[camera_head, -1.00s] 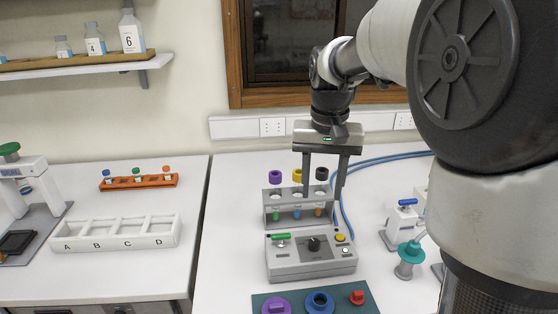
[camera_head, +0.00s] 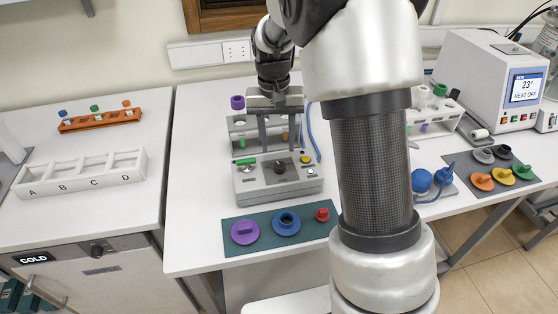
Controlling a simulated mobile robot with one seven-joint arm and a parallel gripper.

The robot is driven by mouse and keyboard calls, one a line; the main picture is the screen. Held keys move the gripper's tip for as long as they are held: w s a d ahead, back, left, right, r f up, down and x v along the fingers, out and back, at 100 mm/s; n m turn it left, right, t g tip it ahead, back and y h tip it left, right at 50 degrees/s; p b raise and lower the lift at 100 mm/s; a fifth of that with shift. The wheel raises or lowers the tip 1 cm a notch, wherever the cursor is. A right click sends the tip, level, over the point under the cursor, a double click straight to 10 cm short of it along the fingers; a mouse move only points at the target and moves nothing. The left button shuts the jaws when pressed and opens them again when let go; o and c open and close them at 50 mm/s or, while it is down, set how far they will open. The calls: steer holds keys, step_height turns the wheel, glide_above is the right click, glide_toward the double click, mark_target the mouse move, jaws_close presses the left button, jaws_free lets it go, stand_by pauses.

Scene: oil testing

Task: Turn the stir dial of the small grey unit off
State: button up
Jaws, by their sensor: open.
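The small grey unit (camera_head: 277,178) stands on the white table, behind a green mat. Its black dial (camera_head: 280,167) sits on a darker panel in the middle of its top. A green lever or switch (camera_head: 245,162) is at its left and a yellow button (camera_head: 305,159) at its right. My gripper (camera_head: 277,147) points down over the back of the unit, open, with its two dark fingers apart. The fingers appear just above or behind the dial, and I cannot tell whether they touch anything. The dial's marking is too small to read.
A grey tube rack (camera_head: 238,125) stands close behind the unit, partly hidden by my gripper. My arm hides the table to the right.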

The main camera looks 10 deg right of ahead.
mark_target(280, 165)
step_height(280, 165, down, 7)
steer(key=shift+d+f, duration=0.1)
steer(key=shift+d, duration=0.05)
steer(key=c, duration=1)
steer(key=shift+c, duration=0.2)
steer(key=shift+n, duration=0.3)
steer(key=n+b, duration=0.1)
steer(key=n, duration=0.2)
steer(key=shift+n, duration=2.2)
